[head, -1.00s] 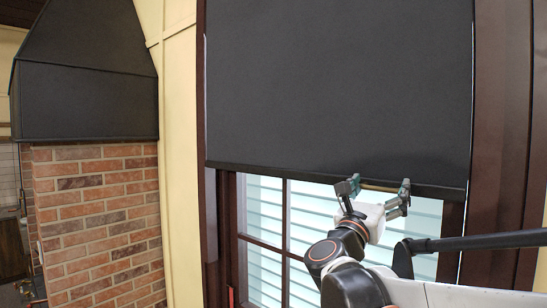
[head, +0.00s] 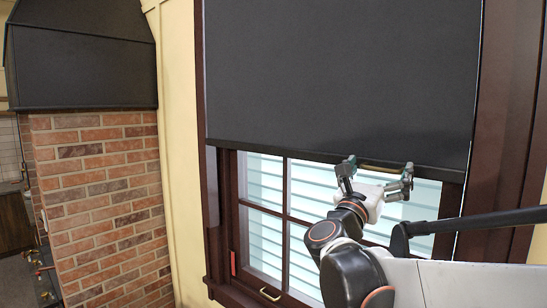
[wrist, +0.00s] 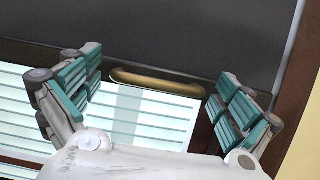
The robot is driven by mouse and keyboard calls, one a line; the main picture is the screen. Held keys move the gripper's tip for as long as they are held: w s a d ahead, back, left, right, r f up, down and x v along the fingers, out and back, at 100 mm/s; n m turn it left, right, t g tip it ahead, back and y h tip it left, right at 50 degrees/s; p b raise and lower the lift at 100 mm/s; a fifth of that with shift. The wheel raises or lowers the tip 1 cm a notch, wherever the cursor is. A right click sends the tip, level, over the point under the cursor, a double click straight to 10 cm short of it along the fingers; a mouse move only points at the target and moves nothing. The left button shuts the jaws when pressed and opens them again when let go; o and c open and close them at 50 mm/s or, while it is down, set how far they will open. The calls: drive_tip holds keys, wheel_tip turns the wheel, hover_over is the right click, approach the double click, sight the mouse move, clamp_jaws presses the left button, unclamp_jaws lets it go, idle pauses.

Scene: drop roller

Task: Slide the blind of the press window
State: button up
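The dark grey roller blind (head: 340,70) covers the upper part of the window, and its lower edge hangs across the glass. A brass-coloured bar handle (wrist: 156,82) sits at the blind's bottom edge; a thin strip of it shows in the head view (head: 383,167). My gripper (head: 379,170) is open at the blind's lower right. In the wrist view its teal-padded fingers (wrist: 160,88) stand apart, one beyond each end of the handle, with gaps showing. Nothing is held.
A dark wood frame (head: 500,110) surrounds the window. Below the blind are glass panes with light slats behind (head: 265,230), and a small brass pull (head: 270,294) low down. A brick chimney (head: 100,190) with a dark hood (head: 80,65) stands at left.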

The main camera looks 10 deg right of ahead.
idle(0.3)
drive_tip(key=v, duration=1.2)
drive_tip(key=shift+w+d+f, duration=0.1)
drive_tip(key=shift+d+f, duration=0.05)
